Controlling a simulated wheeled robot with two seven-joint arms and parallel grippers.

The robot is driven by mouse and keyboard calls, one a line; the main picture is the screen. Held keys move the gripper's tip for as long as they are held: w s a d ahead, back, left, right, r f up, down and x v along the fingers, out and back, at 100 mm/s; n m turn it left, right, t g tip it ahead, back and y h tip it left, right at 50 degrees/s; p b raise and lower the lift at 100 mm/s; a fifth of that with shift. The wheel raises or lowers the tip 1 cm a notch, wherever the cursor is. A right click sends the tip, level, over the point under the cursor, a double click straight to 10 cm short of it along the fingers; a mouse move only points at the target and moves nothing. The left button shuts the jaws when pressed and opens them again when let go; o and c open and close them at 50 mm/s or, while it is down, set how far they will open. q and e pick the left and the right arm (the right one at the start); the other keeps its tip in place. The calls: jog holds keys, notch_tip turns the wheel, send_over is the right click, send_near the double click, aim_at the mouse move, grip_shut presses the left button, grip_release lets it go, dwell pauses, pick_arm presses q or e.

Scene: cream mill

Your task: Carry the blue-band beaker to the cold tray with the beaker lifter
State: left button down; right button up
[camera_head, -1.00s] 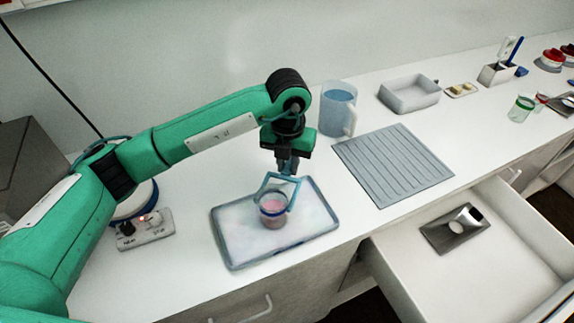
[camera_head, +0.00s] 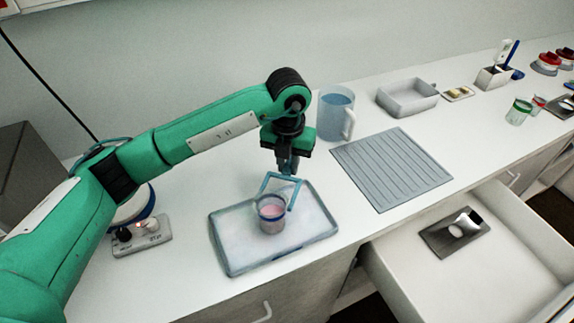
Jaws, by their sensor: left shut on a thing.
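The beaker with a blue band and pink contents (camera_head: 271,217) is upright over the middle-left of the pale cold tray (camera_head: 316,224). I cannot tell for sure whether its base touches the tray. The light-blue beaker lifter (camera_head: 292,194) is around the beaker near its rim, its handle rising above. My left gripper (camera_head: 287,169) is shut on the top of the lifter's handle, above the beaker. My right gripper is out of view.
A grey ribbed mat (camera_head: 392,169) lies right of the tray, with a water jug (camera_head: 335,114) behind it. A control box with knobs (camera_head: 142,237) stands left of the tray. An open drawer (camera_head: 490,262) juts out at the lower right.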

pick_arm(q)
jog(key=shift+w+b, duration=0.4)
jog(key=shift+w, duration=0.3)
dwell(0.3)
jog(key=shift+w+a+f+b, duration=0.15)
jog(key=shift+w+a+b, duration=0.1)
jog(key=shift+w+b, duration=0.35)
jog(key=shift+w+f+b, duration=0.25)
jog(key=shift+w+b, duration=0.65)
jog(key=shift+w, duration=0.3)
dwell(0.7)
jog(key=shift+d+r+p, duration=0.1)
jog(key=shift+r+p, duration=0.2)
jog(key=shift+r, duration=0.25)
jog(key=shift+w+d+r+p, duration=0.1)
jog(key=shift+d+r+p, duration=0.25)
jog(key=shift+r, duration=0.55)
jog(key=shift+w+d+r+p, duration=0.15)
jog(key=shift+r+p, duration=0.25)
jog(key=shift+r, duration=0.55)
jog(key=shift+w+d+r+p, duration=0.1)
jog(key=shift+d+r+p, duration=0.3)
jog(key=shift+r, duration=0.5)
jog(key=shift+a, duration=0.1)
